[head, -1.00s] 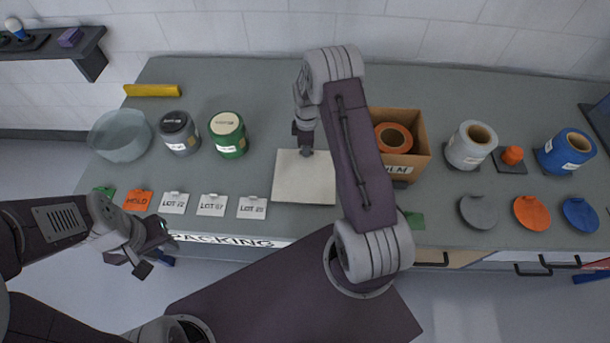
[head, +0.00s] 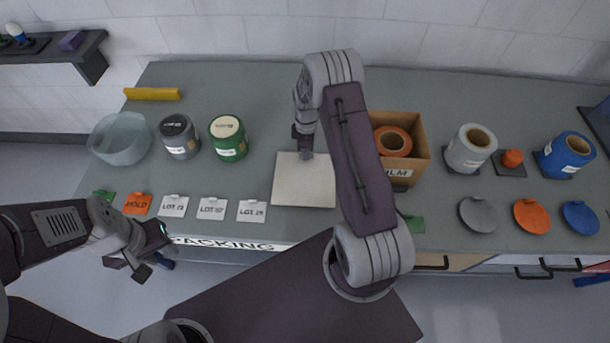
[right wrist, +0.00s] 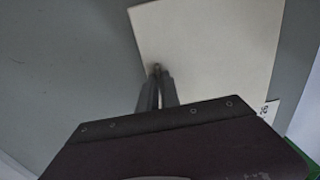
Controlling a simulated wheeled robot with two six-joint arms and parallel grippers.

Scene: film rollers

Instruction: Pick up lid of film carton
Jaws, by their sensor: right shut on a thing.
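The film carton's lid is a flat, square, cream-coloured panel (head: 303,185) at the middle of the bench. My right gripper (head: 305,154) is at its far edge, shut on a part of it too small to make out. In the right wrist view the narrow fingers (right wrist: 157,72) meet near the left side of the lid (right wrist: 215,45). I cannot tell whether the lid is clear of the bench. The open film carton (head: 408,168) stands to the right, partly behind my right arm, with an orange roll inside. My left gripper (head: 150,262) hangs off the bench's front edge at left, its fingers apart and empty.
Several lot cards (head: 212,208) lie left of the lid. A green tub (head: 228,138), a grey tub (head: 179,137) and a clear bowl (head: 121,139) stand behind them. Grey (head: 470,149) and blue rolls (head: 566,155) and round discs (head: 531,216) are at right.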

